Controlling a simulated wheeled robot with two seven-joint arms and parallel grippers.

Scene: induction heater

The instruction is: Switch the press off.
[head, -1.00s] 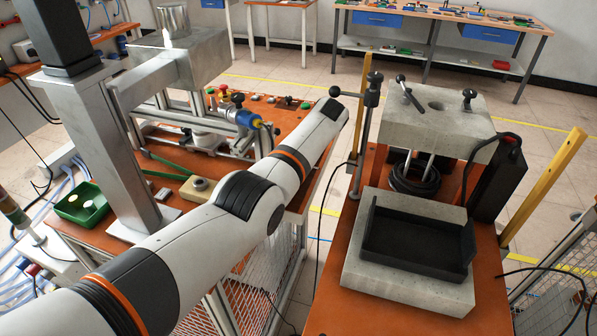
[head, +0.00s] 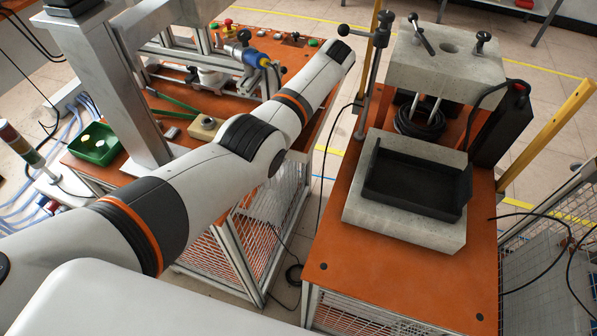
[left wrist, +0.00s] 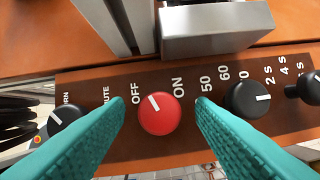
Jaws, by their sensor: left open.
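In the left wrist view a red knob (left wrist: 160,113) sits on a brown panel (left wrist: 205,137) between the labels OFF and ON. Its white mark points up and left, towards OFF. My left gripper (left wrist: 160,101) is open, with one teal finger on each side of the red knob. I cannot tell whether the fingers touch it. In the head view my left arm reaches from the lower left to the top middle; its gripper and the knob panel are hidden there. My right gripper is not in view.
A black knob (left wrist: 249,98) is right of the red one, another black knob (left wrist: 66,121) is left. In the head view a concrete block machine (head: 445,65) with a black tray (head: 412,185) stands on the right table. A green bin (head: 93,143) is at left.

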